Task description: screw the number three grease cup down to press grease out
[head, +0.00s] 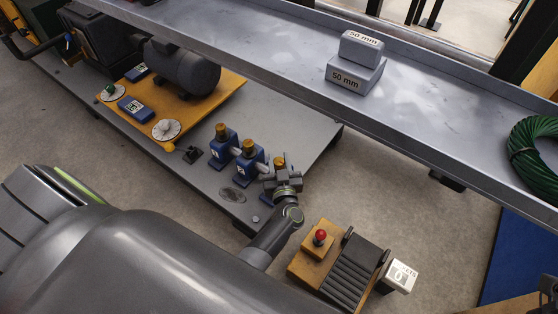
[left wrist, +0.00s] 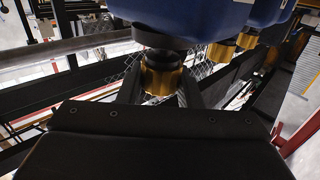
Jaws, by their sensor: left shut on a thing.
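Three blue blocks with brass grease cups on top stand in a row on the grey bench plate. The first cup (head: 221,132) and the second cup (head: 248,147) are free. The number three grease cup (head: 280,162) is at the right end of the row, its block mostly hidden by my left gripper (head: 281,179). In the left wrist view the brass cup (left wrist: 161,74) sits between my two dark fingers, under a black collar and blue block (left wrist: 180,22). The left gripper is shut on this cup. My right gripper does not clearly show.
A grey shelf (head: 240,58) crosses above the bench, carrying 50 mm blocks (head: 356,75) and a green coil (head: 540,150). A motor (head: 182,68) on a yellow base stands left. A red-button box (head: 320,238) with a ribbed pedal (head: 355,272) lies right of my arm.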

